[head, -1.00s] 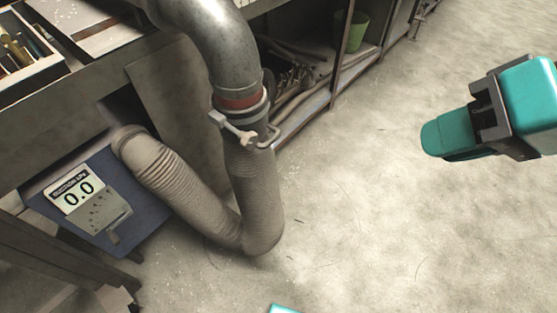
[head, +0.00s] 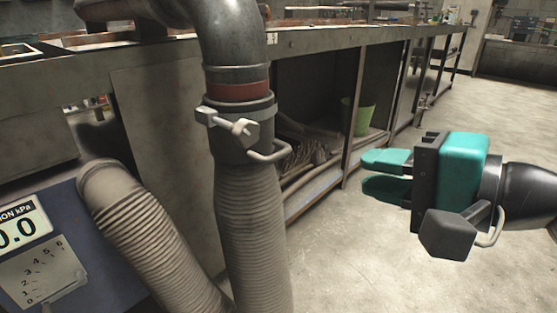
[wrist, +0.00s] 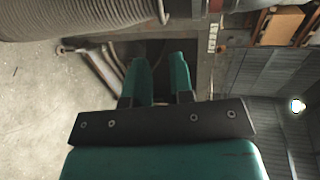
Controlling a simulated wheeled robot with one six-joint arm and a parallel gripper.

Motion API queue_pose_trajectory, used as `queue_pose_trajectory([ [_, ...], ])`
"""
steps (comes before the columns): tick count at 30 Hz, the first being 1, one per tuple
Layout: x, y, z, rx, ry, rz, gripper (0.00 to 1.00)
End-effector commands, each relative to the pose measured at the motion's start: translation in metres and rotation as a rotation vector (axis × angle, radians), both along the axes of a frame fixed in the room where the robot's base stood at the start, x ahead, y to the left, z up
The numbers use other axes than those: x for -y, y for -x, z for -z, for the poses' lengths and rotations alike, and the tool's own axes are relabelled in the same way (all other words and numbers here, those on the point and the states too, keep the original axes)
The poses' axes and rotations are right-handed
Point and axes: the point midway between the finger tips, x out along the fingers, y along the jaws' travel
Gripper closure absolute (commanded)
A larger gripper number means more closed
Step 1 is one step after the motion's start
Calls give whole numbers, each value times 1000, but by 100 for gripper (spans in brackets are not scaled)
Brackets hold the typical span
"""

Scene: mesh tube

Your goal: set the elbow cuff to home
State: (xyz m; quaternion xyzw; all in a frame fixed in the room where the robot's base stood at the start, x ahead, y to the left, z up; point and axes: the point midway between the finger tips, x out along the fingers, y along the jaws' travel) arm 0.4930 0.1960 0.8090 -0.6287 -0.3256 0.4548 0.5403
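The elbow cuff (head: 228,144) is a dark collar with a pale band, a wing-type clamp (head: 238,127) and a bent handle (head: 270,153). It sits at the top of a ribbed grey hose (head: 250,235), below the grey metal elbow (head: 236,45). A red band (head: 238,93) shows between cuff and elbow. My gripper (head: 370,174) is right of the cuff, apart from it, with teal fingers pointing left. The fingers are open and empty. In the wrist view my gripper (wrist: 163,62) also shows a gap, with ribbed hose (wrist: 70,14) along the top left.
A blue box (head: 110,265) at lower left has a display (head: 18,228) ending in "0.0" and a numbered dial plate (head: 42,272). A workbench (head: 330,45) runs behind, with a green bin (head: 358,116) on its lower shelf. Floor (head: 340,270) is clear at right.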

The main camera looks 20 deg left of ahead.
Motion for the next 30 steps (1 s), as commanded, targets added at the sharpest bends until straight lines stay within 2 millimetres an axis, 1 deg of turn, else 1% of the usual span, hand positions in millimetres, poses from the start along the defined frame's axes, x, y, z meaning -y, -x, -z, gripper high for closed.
queue_pose_trajectory([
  [1, -8, -1, -2, -5, 3, -6, 78],
  [3, -17, -5, -3, -6, 4, -6, 78],
  [8, -27, -10, -3, -4, -1, -14, 78],
  [16, -41, -15, 4, -7, 8, -2, 78],
  [18, -59, -21, 9, 1, 7, -9, 78],
  [24, -100, -38, 18, 1, 6, -7, 78],
  [30, -129, -52, 28, 2, 5, -4, 78],
])
